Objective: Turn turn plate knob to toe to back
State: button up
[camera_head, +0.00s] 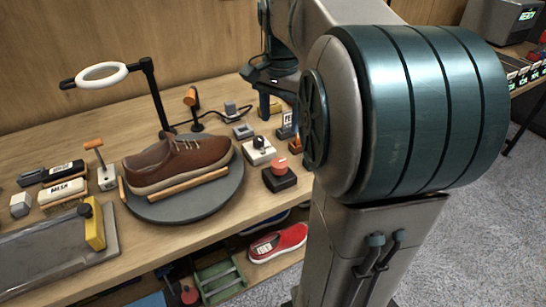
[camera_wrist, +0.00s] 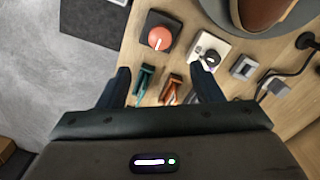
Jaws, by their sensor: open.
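A brown sneaker (camera_head: 178,163) rests on a round grey turn plate (camera_head: 190,208), toe to the lower left. The turn plate's rim shows at the top right of the wrist view (camera_wrist: 300,17). Two knobs stand to its right: a black knob (camera_head: 259,142) on a white box (camera_head: 262,155), and a red knob (camera_head: 280,167) on a black box (camera_head: 277,183). I cannot tell by label which turns the plate. In the wrist view, the black knob (camera_wrist: 211,58) is by the right fingertip and the red knob (camera_wrist: 159,38) lies beyond the fingers. My gripper (camera_wrist: 163,88) is open and empty above the bench.
Teal (camera_wrist: 144,80) and orange (camera_wrist: 171,88) clip-like items lie between the fingers in the wrist view. A small grey box (camera_head: 243,131) and a ring-lamp stand (camera_head: 102,76) are nearby. A red shoe (camera_head: 278,243) sits below the bench edge.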

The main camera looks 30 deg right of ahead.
aim_at(279, 162)
notch_tip(279, 162, down, 13)
jog(key=shift+r+b, duration=0.15)
jog(key=shift+b, duration=0.75)
jog(key=c, duration=1)
